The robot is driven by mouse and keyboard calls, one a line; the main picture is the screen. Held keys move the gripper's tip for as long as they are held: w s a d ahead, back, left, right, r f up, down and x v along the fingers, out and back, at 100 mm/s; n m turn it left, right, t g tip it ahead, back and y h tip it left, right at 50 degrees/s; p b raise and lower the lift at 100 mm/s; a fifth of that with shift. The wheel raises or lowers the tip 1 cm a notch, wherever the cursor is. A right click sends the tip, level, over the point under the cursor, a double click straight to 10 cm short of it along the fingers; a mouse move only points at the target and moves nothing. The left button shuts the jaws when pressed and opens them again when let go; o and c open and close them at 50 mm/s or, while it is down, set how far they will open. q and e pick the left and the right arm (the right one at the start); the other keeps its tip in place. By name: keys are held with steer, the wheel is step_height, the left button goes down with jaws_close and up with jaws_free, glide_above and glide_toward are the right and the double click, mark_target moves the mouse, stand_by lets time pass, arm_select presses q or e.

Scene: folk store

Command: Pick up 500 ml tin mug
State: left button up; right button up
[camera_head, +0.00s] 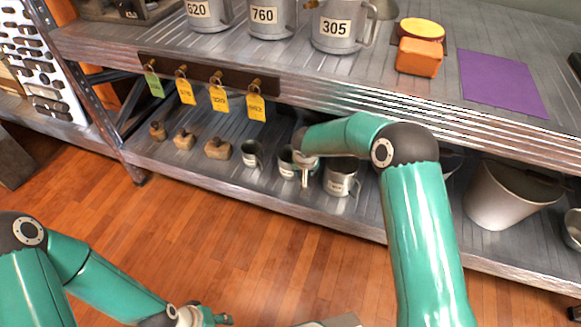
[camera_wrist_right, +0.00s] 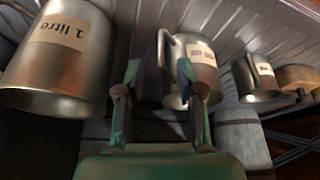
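The middle tin mug (camera_head: 286,160) stands on the lower shelf, between a smaller mug (camera_head: 251,153) and a larger mug (camera_head: 340,176). In the right wrist view, which looks upside down, this middle mug (camera_wrist_right: 203,66) has a paper label I cannot read clearly. My right gripper (camera_wrist_right: 158,76) is open in front of the middle mug. Its handle appears between the two fingers, which do not visibly pinch it. My left gripper (camera_head: 205,317) is low at the bottom edge, partly cut off.
Several weights with knobs (camera_head: 184,139) stand left of the mugs. A bucket (camera_head: 500,195) is to the right. The upper shelf (camera_head: 290,60) overhangs, with yellow and green tags (camera_head: 219,98) hanging. Numbered mugs (camera_head: 340,30), an orange block (camera_head: 419,58) and purple sheet (camera_head: 500,82) are above.

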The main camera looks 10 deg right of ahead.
steer(key=x, duration=0.1)
steer(key=b+x, duration=0.1)
steer(key=x, duration=0.2)
steer(key=shift+s+a+f, duration=0.2)
steer(key=shift+f, duration=0.15)
steer(key=shift+r, duration=0.1)
jaws_close()
